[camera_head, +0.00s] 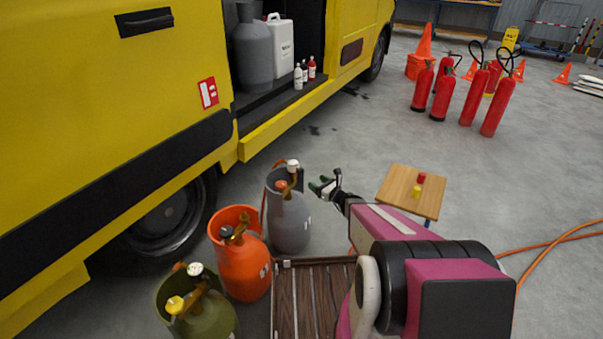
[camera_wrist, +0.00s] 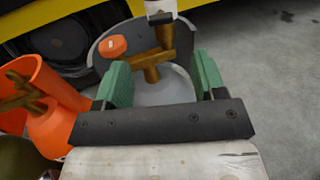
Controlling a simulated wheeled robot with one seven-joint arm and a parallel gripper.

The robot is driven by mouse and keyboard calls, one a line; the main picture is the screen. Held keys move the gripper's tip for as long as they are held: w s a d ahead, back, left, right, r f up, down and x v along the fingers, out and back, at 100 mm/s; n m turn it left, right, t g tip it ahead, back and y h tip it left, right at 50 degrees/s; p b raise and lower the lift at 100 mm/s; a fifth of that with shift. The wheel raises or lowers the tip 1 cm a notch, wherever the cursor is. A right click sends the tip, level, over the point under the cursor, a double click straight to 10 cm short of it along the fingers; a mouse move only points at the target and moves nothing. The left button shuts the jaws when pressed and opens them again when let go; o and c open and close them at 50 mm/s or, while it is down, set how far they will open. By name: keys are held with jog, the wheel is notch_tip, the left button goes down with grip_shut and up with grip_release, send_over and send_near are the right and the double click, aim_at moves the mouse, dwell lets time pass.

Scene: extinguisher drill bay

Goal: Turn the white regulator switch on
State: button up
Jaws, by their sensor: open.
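A grey gas cylinder (camera_head: 289,220) stands beside the van with a brass valve, an orange knob (camera_head: 282,185) and a white regulator part (camera_head: 293,165) at its top. In the wrist view the white part (camera_wrist: 160,7) is cut by the top edge, above the brass valve (camera_wrist: 152,65); the orange knob (camera_wrist: 115,46) is left of it. I cannot tell the switch's setting. My gripper (camera_head: 323,186) is open and empty, just right of the cylinder top. In the wrist view its green fingers (camera_wrist: 163,80) are spread, with the valve between them in the picture; no contact is clear.
An orange cylinder (camera_head: 245,268) and an olive cylinder (camera_head: 207,318) stand to the left. The yellow van (camera_head: 90,90) is close behind. A small wooden table (camera_head: 402,190) stands right of my gripper. Red extinguishers (camera_head: 497,106) stand farther off. Floor between is clear.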

aim_at(302, 171)
jog(key=x, duration=1)
jog(key=shift+w+a, duration=0.15)
jog(key=shift+w, duration=0.2)
jog(key=c, duration=0.9)
